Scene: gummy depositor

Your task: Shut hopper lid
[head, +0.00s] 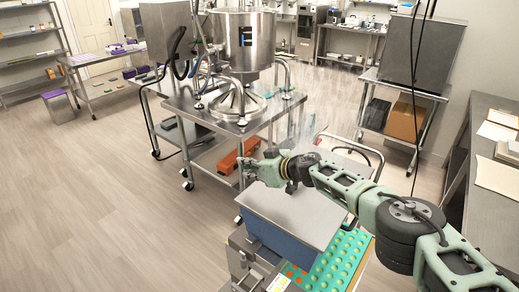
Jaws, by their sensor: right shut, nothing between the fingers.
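A low machine stands at the lower centre of the head view, with a blue-grey body (262,232) and a flat steel plate (290,215) on top. The plate looks level and appears to be the hopper lid, but I cannot tell whether it is fully closed. My right gripper (245,170) is shut and empty. It is at the far left edge of the plate in the picture, and I cannot tell whether it touches it. My left gripper is not in view.
A teal mould tray (335,262) with round cavities sits beside the machine at the lower right. Behind is a steel cart (185,103) with a large kettle (245,42) and an orange item (230,160). A steel bench (485,215) lines the right. The left floor is clear.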

